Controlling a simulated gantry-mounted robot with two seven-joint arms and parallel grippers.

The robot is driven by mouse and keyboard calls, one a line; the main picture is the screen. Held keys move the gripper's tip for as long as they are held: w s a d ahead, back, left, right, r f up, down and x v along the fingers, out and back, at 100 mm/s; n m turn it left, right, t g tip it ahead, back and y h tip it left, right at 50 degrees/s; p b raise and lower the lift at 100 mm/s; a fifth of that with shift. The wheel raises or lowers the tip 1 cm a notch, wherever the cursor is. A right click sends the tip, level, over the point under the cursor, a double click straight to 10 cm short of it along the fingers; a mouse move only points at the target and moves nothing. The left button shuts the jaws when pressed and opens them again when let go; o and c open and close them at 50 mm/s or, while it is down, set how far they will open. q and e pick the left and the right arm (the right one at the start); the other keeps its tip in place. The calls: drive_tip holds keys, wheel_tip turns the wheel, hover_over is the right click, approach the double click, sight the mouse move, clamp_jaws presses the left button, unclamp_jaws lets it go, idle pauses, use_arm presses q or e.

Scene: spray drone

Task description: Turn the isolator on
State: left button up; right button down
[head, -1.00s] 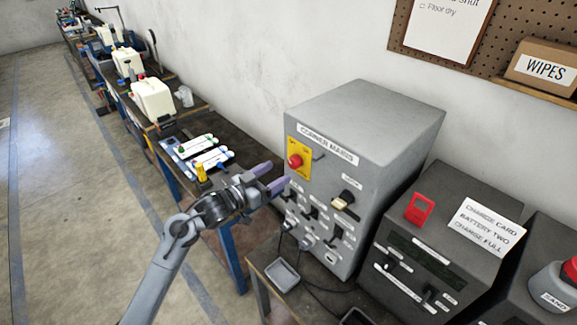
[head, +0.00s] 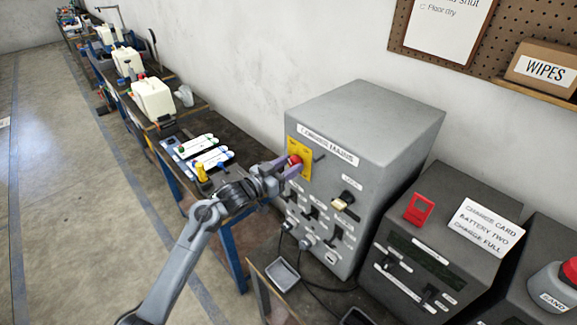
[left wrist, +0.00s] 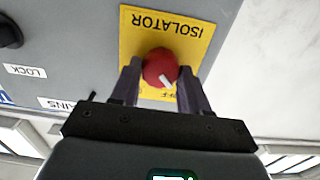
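The isolator is a round red knob (head: 295,160) on a yellow plate (head: 305,151) on the front of the grey charger cabinet (head: 370,125). In the left wrist view the knob (left wrist: 160,68) carries a white pointer mark, directed at a partly hidden label ending in "FF". The yellow plate there (left wrist: 190,32) reads "ISOLATOR", upside down. My left gripper (head: 289,167) is at the knob. Its two dark fingers (left wrist: 160,80) stand on either side of the knob and appear closed against it. My right gripper is not in view.
Below the isolator are several black switches, and a lever labelled LOCK (left wrist: 10,32) is beside it. A dark charger unit (head: 430,250) stands to the right. A small grey tray (head: 283,274) lies in front. A bench with white tanks (head: 153,98) runs along the wall.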

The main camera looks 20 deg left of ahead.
use_arm(q)
drive_tip(key=c, duration=0.5)
drive_tip(key=shift+c, duration=0.2)
